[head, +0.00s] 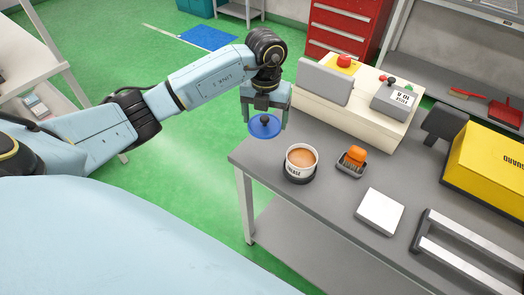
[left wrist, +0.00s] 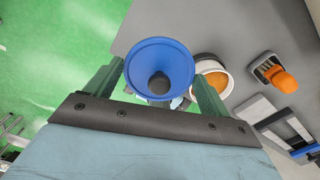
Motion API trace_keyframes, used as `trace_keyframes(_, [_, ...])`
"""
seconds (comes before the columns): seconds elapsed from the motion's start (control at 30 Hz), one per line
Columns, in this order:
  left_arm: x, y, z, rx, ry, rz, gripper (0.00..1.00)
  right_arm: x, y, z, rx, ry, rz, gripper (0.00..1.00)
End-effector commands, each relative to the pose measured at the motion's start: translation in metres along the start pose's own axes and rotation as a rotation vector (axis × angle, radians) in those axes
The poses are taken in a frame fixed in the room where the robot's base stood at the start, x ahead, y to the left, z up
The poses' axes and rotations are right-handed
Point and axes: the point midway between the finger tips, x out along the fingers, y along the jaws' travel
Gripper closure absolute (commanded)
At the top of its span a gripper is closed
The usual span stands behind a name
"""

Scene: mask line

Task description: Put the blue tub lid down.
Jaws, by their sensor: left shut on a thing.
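The blue tub lid (head: 264,127) is round with a dark knob in its middle. It also shows in the left wrist view (left wrist: 160,62). An open white tub (head: 301,158) with orange-brown contents stands on a dark round base, to the right of and below the lid in the head view. My right gripper is not in view.
A small dark tray with an orange-handled thing (head: 355,158) lies right of the tub. A white square plate (head: 380,211), a metal rail frame (head: 455,255) and a yellow case (head: 490,165) are farther right. A beige control box (head: 350,105) stands at the back.

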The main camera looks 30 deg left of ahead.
Motion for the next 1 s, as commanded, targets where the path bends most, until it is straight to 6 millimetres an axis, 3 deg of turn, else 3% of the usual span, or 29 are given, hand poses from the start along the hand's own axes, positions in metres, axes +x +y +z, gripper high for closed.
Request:
trace_keyframes(0.23, [0.016, 0.008, 0.0, -0.197, 0.002, 0.001, 0.4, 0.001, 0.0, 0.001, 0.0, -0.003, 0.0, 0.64])
trace_keyframes(0.5, [0.063, 0.008, 0.0, -0.202, 0.001, 0.0, 0.4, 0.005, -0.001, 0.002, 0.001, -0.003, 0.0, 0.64])
trace_keyframes(0.67, [0.074, 0.008, 0.001, -0.2, 0.001, -0.001, 0.4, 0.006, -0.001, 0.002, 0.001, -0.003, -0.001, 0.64])
trace_keyframes(0.9, [0.106, 0.008, 0.0, -0.199, 0.002, 0.0, 0.4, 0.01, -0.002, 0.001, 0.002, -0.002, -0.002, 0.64])
trace_keyframes(1.0, [0.108, 0.008, 0.001, -0.199, -0.001, -0.001, 0.4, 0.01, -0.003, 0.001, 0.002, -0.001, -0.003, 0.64])
